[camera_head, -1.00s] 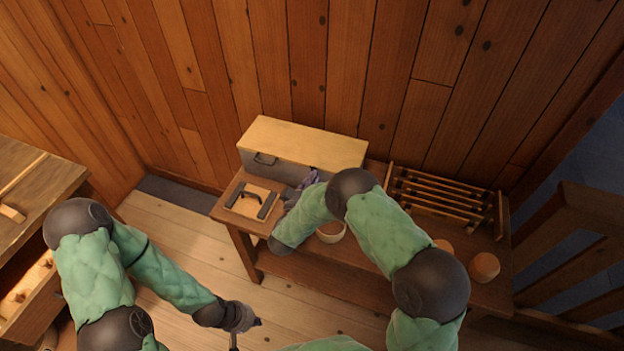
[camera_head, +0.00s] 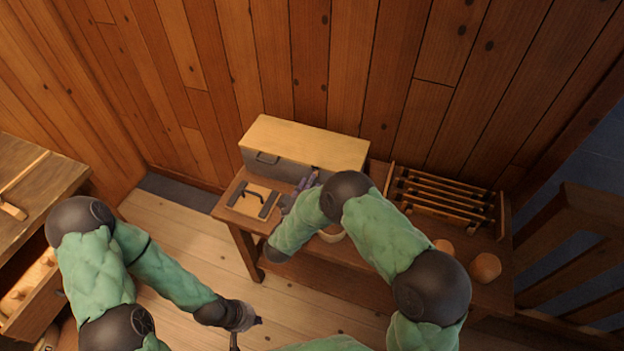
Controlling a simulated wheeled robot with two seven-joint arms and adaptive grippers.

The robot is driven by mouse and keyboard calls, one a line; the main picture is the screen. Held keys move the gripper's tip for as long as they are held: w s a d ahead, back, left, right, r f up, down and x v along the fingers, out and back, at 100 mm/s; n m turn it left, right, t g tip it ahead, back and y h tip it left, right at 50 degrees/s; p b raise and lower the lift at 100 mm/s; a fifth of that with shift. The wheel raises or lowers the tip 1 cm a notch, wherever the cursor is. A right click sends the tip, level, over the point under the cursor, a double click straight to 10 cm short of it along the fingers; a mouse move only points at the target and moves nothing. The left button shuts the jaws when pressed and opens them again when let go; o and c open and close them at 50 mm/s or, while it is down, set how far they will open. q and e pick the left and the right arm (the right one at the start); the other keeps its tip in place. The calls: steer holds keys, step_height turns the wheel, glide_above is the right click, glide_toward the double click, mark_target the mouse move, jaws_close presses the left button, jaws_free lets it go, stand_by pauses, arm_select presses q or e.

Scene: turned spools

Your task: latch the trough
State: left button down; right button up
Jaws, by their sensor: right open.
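The trough (camera_head: 275,169) is most likely the long grey box with a pale wooden lid (camera_head: 305,143) at the back of the bench. The lid lies flat on top and looks closed. A dark handle or hasp (camera_head: 266,158) shows on the left of its front face. My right gripper (camera_head: 306,184) is open, close in front of the box's front face. My forearm partly hides it, and I cannot tell whether it touches the box. My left gripper (camera_head: 246,318) hangs low over the floor, away from the bench; its jaws are too small to read.
A board with a dark handle and two dark bars (camera_head: 254,198) lies left of my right gripper. A pale bowl (camera_head: 331,235) is partly behind my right arm. A rack of rods (camera_head: 445,197) and round wooden pieces (camera_head: 485,267) stand at the right. An open drawer (camera_head: 32,296) is at far left.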

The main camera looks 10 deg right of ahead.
steer(key=v, duration=0.9)
steer(key=shift+a, duration=0.1)
